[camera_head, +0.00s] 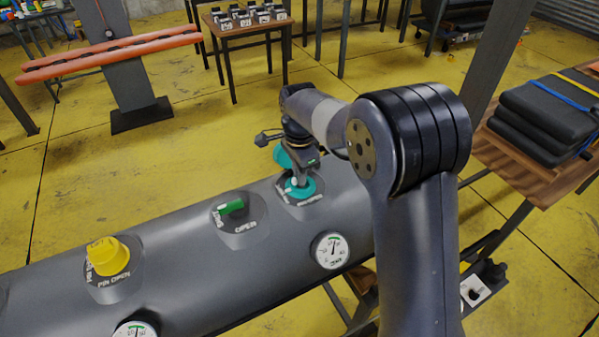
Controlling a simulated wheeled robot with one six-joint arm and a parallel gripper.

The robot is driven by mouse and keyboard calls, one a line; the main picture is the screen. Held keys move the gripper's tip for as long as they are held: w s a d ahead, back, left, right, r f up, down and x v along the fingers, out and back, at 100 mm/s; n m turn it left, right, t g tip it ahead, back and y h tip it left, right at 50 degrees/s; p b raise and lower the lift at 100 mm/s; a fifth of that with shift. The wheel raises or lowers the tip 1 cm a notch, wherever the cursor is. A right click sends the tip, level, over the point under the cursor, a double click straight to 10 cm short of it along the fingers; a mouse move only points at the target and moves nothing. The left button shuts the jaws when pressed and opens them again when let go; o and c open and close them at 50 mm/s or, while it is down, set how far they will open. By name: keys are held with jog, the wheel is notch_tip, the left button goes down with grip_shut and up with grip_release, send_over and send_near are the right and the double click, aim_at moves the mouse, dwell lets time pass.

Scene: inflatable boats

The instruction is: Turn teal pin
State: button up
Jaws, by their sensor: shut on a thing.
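The teal pin (299,187) sits on a dark plate on top of the grey inflatable tube (180,265), at the right end of a row of fittings. My gripper (298,176) points down at it from above and is shut on it. The gripper body and fingers hide most of the pin's upper part. Some print on the plate shows around its base, too small to read.
A green handle (233,207) marked OPEN and a yellow knob (107,256) stand left on the tube. Gauges (331,250) (135,330) sit on its near side. Black folded bundles (548,105) lie on a wooden table at right. An orange-topped stand (110,55) is behind.

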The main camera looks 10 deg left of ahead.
jog(key=shift+n, duration=0.3)
grip_shut()
jog(key=n, duration=0.8)
jog(key=shift+d+n+p, duration=0.1)
jog(key=shift+n+p, duration=0.3)
jog(key=n, duration=0.4)
jog(key=shift+n, duration=0.3)
jog(key=shift+d+n, duration=0.1)
jog(key=shift+n, duration=1.8)
jog(key=o, duration=0.7)
grip_release()
